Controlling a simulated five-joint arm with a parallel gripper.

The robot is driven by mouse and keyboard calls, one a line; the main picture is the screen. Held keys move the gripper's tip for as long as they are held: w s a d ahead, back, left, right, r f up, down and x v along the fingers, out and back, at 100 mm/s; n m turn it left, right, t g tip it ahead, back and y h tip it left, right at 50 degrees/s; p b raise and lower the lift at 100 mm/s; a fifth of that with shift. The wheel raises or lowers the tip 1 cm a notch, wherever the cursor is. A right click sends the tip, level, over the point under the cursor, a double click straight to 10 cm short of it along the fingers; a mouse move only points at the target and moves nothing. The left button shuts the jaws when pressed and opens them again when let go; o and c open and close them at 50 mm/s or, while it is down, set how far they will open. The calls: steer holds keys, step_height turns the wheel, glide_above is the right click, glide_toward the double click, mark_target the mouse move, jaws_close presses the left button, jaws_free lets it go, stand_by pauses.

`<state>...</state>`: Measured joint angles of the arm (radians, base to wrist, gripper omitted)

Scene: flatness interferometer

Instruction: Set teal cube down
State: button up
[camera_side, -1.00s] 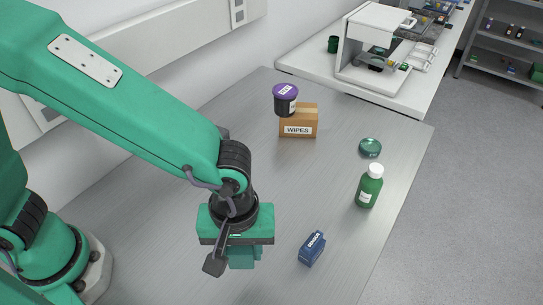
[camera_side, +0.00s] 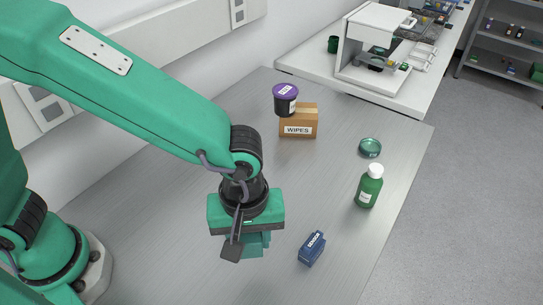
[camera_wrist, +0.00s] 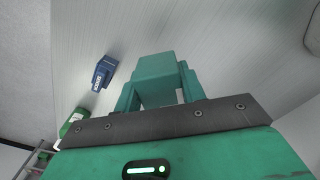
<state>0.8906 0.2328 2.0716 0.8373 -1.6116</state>
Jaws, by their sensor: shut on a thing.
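The teal cube (camera_wrist: 156,78) is between the two fingers of my gripper (camera_wrist: 158,98) in the wrist view, and the gripper is shut on it. In the side view the cube (camera_side: 254,246) shows below my gripper (camera_side: 250,240), partly hidden by the gripper body and a dark part. I cannot tell whether the cube touches the table (camera_side: 180,240) or hangs just above it.
A blue box (camera_side: 312,248) lies to the right of my gripper. A green bottle with a white cap (camera_side: 369,188), a green dish (camera_side: 370,148) and a WIPES box (camera_side: 298,122) with a purple-lidded jar (camera_side: 286,100) stand farther back. The table's middle is clear.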

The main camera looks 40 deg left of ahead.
steer(key=w+n, duration=0.5)
steer(key=w, duration=0.4)
steer(key=n, duration=0.5)
glide_above(279, 165)
step_height(279, 165, down, 6)
steer(key=shift+r, duration=0.1)
steer(key=shift+f, duration=2.05)
steer(key=shift+f, duration=0.15)
steer(key=o, duration=1.1)
steer(key=shift+o, duration=0.2)
